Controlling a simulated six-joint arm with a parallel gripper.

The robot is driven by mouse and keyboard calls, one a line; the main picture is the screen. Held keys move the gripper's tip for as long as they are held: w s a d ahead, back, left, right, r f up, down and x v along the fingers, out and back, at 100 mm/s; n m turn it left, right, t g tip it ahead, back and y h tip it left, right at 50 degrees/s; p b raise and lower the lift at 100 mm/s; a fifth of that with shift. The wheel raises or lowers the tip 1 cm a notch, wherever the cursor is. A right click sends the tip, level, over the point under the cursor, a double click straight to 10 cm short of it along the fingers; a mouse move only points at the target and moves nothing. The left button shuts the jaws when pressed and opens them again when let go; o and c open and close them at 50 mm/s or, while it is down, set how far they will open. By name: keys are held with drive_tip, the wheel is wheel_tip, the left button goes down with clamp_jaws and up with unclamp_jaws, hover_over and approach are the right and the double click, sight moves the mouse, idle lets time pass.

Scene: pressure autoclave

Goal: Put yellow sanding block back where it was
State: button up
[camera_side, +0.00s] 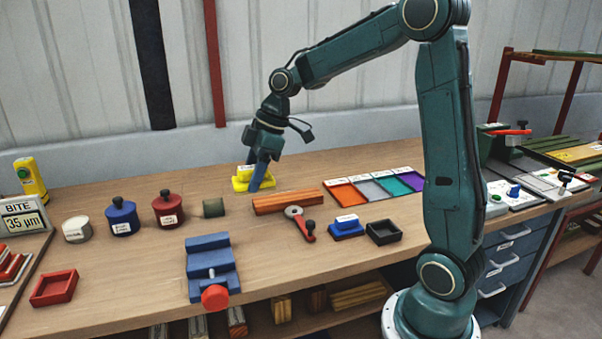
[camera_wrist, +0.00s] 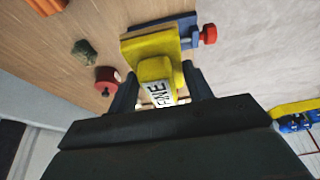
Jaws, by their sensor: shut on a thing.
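The yellow sanding block (camera_side: 241,184) is at the back of the workbench in the side view, partly hidden by my gripper (camera_side: 261,182). In the wrist view the yellow sanding block (camera_wrist: 158,72) has a broad base, a narrower grip and a white label reading "FINE". My gripper (camera_wrist: 162,88) is shut on that grip, with one dark finger on each side. I cannot tell whether the block touches the bench. A similar blue block (camera_side: 346,228) with a white label sits at the front right, beside an empty black tray (camera_side: 384,241).
A blue vise (camera_side: 210,262) with a red knob stands at the front. An orange-brown wood bar (camera_side: 288,202) and coloured sheets (camera_side: 385,187) lie right. A red tray (camera_side: 54,288) is front left.

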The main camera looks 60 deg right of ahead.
drive_tip(key=shift+f, duration=0.1)
hover_over(254, 258)
drive_tip(key=s, duration=0.1)
drive_tip(key=f, duration=1)
drive_tip(key=d+f, duration=0.1)
drive_tip(key=f, duration=0.5)
drive_tip(key=shift+s, duration=0.1)
drive_tip(key=shift+f, duration=0.1)
drive_tip(key=shift+f, duration=1.8)
drive_tip(key=shift+f, duration=0.1)
drive_tip(key=o, duration=0.9)
drive_tip(key=shift+o, duration=0.2)
drive_tip(key=v, duration=1.2)
